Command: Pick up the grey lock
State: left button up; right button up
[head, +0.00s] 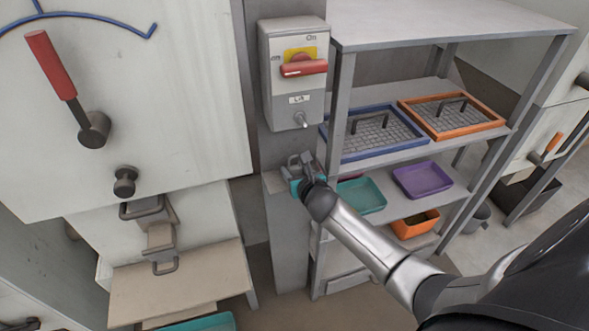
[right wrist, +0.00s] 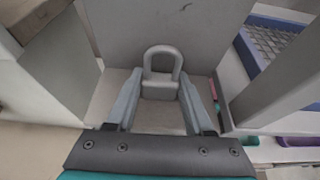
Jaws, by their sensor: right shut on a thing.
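The grey lock (right wrist: 162,75) is a small padlock with a thick rounded shackle, upright on a small grey ledge (head: 272,181) on the column. In the right wrist view its body is between the fingers of my right gripper (right wrist: 160,105), with the shackle rising beyond them. In the head view my right gripper (head: 298,164) reaches the ledge from the lower right and is shut on the lock; gripper and lock are small and partly overlap there. My left gripper is not in view.
Above the ledge is a grey switch box (head: 283,90) with a red handle (head: 304,69). To the right stands a shelf rack holding a blue-rimmed tray (head: 373,155), an orange-rimmed tray (head: 497,122) and a purple tray (head: 423,181). A machine with a red lever (head: 50,65) is left.

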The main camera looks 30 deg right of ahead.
grip_shut()
jog(key=shift+r, duration=0.1)
jog(key=r+p, duration=0.1)
jog(key=r, duration=0.1)
jog(key=r+p, duration=0.1)
jog(key=r, duration=0.1)
jog(key=s+r+p, duration=0.1)
jog(key=r, duration=0.2)
jog(key=shift+s+a, duration=0.1)
jog(key=s+a, duration=0.4)
jog(key=s, duration=1.4)
jog(key=shift+s+a, duration=0.15)
jog(key=shift+a, duration=0.05)
